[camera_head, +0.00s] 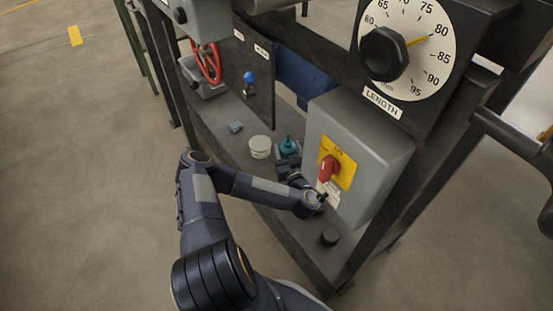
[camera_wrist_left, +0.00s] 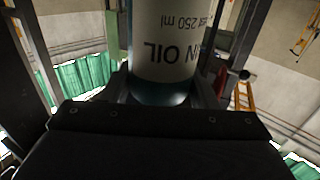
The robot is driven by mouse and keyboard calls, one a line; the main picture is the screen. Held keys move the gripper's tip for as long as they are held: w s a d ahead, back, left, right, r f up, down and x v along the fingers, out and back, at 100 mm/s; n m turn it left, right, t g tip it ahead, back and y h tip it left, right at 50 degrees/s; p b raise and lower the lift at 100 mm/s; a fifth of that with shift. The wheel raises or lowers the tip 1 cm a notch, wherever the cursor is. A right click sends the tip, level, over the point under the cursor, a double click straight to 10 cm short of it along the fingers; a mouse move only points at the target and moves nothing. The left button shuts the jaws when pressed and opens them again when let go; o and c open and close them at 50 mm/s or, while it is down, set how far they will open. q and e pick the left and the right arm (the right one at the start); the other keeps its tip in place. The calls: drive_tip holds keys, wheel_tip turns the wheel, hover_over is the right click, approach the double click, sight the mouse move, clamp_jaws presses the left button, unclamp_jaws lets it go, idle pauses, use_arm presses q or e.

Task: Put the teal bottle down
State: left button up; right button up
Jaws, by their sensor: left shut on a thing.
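The teal bottle (camera_head: 287,147) is above or on the grey bench shelf, just right of a white tub; I cannot tell whether its base touches the shelf. My left gripper (camera_head: 289,161) is shut on it, and its jaws hide the lower part of the bottle in the head view. In the left wrist view the bottle (camera_wrist_left: 170,45) fills the top middle, with a pale label reading OIL and 250 ml upside down and a teal band below. My right gripper is not in view.
The white tub (camera_head: 260,147) stands close left of the bottle, with a small blue-grey block (camera_head: 235,127) beyond. A grey switch box (camera_head: 360,150) with a red handle (camera_head: 328,168) stands close right. A black knob (camera_head: 329,237) sits on the bare near shelf (camera_head: 300,235).

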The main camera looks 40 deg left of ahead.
use_arm(q)
drive_tip(key=w+a+f+b, duration=0.2)
drive_tip(key=a+f+b, duration=0.3)
drive_tip(key=f, duration=0.4)
drive_tip(key=shift+w+a+f+b, duration=0.2)
drive_tip(key=shift+a+f+b, duration=0.15)
drive_tip(key=shift+a, duration=0.5)
drive_tip(key=shift+f, duration=0.1)
drive_tip(key=o, duration=1.1)
drive_tip(key=shift+o, duration=0.2)
